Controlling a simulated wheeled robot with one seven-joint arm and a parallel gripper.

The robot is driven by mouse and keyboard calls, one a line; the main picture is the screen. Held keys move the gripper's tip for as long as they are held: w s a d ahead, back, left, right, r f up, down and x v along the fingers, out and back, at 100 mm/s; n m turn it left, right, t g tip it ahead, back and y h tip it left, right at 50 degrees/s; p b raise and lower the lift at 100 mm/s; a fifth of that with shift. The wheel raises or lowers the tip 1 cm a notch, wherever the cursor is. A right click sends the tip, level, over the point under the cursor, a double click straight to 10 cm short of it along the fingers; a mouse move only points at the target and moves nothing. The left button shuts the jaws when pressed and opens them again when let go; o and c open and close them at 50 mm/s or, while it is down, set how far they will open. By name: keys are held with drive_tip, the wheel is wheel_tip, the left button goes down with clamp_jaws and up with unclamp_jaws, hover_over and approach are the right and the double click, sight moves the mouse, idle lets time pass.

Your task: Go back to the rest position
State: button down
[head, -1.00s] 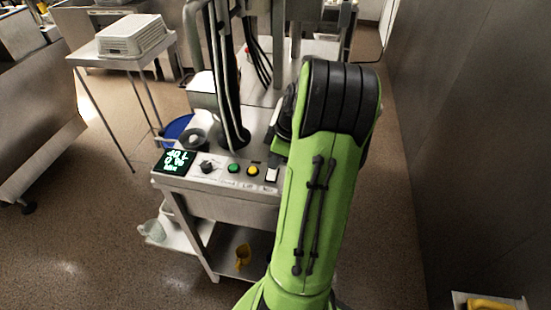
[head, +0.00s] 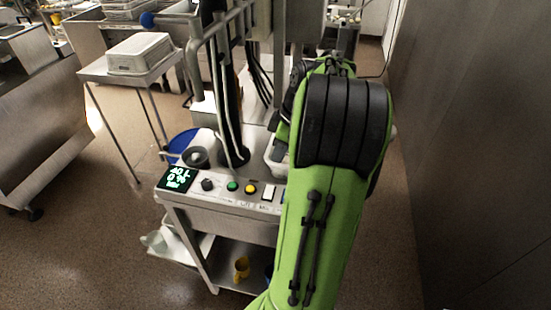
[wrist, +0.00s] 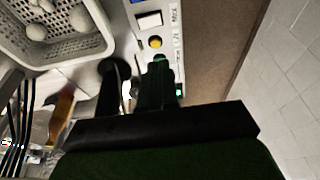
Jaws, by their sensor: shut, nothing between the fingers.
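My gripper (wrist: 159,62) shows in the wrist view as dark green fingers, shut and empty, in front of the control panel. It is hidden behind my green arm in the head view. A light perforated basket (wrist: 62,58) with several pale round items lies at the upper left of the wrist view, apart from the fingers. In the head view, a pale container (head: 276,155) shows partly beside my arm, on the machine's top.
The machine's panel (head: 222,197) has a lit display, a knob and buttons. A blue round item (head: 181,145) is near the machine. A wall (head: 470,150) stands at right. Open floor (head: 90,240) lies at left.

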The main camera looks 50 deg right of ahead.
drive_tip(key=shift+r, duration=0.1)
idle(0.3)
drive_tip(key=shift+s, duration=0.1)
